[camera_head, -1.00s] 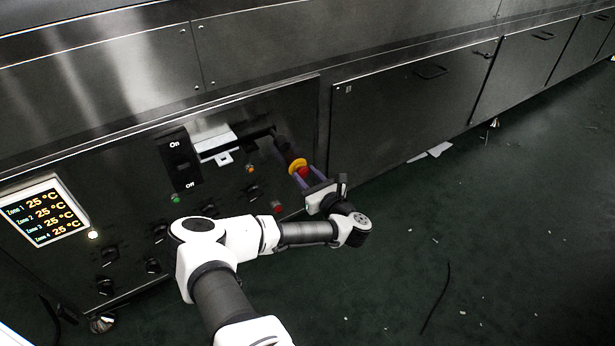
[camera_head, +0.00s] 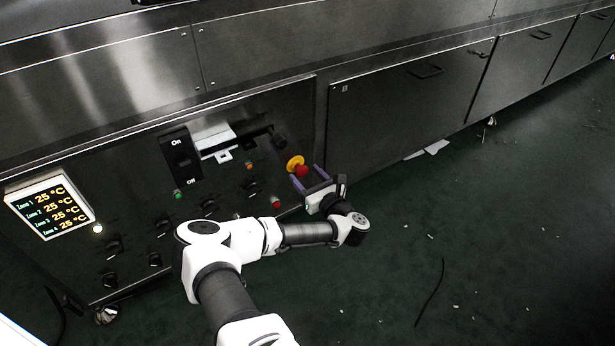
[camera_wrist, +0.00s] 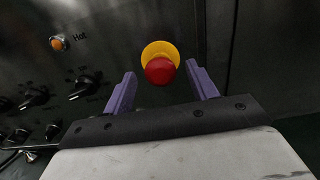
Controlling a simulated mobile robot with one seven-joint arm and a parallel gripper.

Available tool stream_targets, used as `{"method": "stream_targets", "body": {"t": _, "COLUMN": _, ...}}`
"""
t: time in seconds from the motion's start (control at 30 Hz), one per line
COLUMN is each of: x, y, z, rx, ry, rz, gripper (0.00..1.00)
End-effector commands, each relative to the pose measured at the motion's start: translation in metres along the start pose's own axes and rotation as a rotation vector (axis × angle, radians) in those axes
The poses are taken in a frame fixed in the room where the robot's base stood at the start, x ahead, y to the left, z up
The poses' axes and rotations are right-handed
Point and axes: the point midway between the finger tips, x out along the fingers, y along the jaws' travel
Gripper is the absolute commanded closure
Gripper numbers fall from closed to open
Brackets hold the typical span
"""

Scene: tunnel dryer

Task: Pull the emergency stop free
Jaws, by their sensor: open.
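The emergency stop is a red mushroom button (camera_head: 301,171) on a yellow round collar (camera_head: 294,161), near the right edge of the dark control panel (camera_head: 130,200). In the wrist view the red button (camera_wrist: 159,71) and yellow collar (camera_wrist: 160,50) show just beyond the fingertips, roughly midway between them. My gripper (camera_head: 309,174) has purple fingers and is open, with nothing held. In the wrist view my gripper (camera_wrist: 160,76) has one finger at each side of the button, with a visible gap on both sides. I cannot tell how deep the fingertips reach.
The panel carries an On/Off switch (camera_head: 181,160), several black knobs, a green button (camera_head: 178,194), a red button (camera_head: 276,204) and a temperature display (camera_head: 50,208). An orange Hot lamp (camera_wrist: 58,43) is at upper left. The floor at right is mostly clear.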

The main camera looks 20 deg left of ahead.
Motion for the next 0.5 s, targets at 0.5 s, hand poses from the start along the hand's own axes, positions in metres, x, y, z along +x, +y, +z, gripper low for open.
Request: {"method": "stream_targets", "body": {"t": 0.5, "x": -0.066, "y": -0.001, "z": 0.004, "rx": 0.0, "ry": 0.004, "rz": -0.004, "gripper": 0.42}}
